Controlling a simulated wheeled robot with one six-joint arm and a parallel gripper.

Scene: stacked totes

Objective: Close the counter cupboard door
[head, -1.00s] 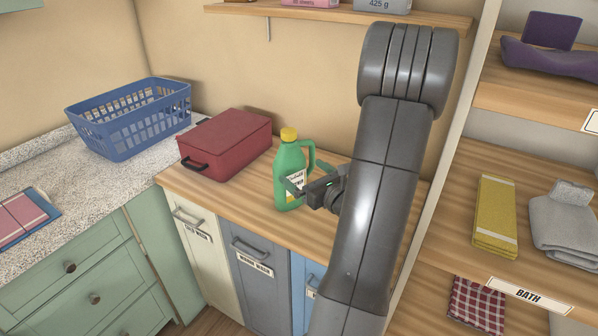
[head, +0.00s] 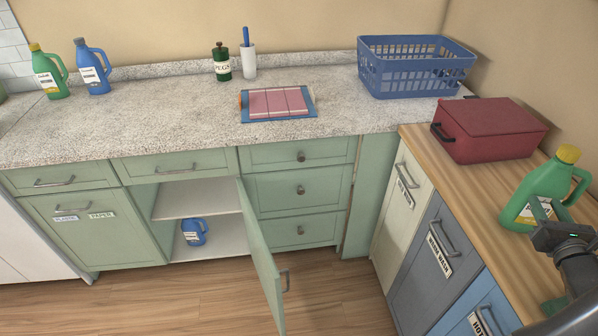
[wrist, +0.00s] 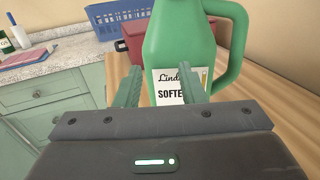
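The cupboard door (head: 262,258) under the granite counter is a green panel hinged at its right side, standing wide open into the room, with a bar handle (head: 285,281) near its free end. The open cupboard shows a shelf (head: 200,197) and a small blue jug (head: 194,232) on its floor. My gripper (head: 548,215) is far right of the door, at the wooden worktop. In the wrist view its two green fingers (wrist: 168,90) are apart in front of a green softener jug (wrist: 190,50) with a yellow cap. Whether they touch it is unclear.
The green jug (head: 543,190) stands on the wooden worktop (head: 480,200) beside a red case (head: 492,128). A blue basket (head: 412,66), booklet (head: 277,103), peg tin (head: 221,62) and jugs stand on the granite counter (head: 130,125). The wood floor (head: 170,290) before the cupboard is clear.

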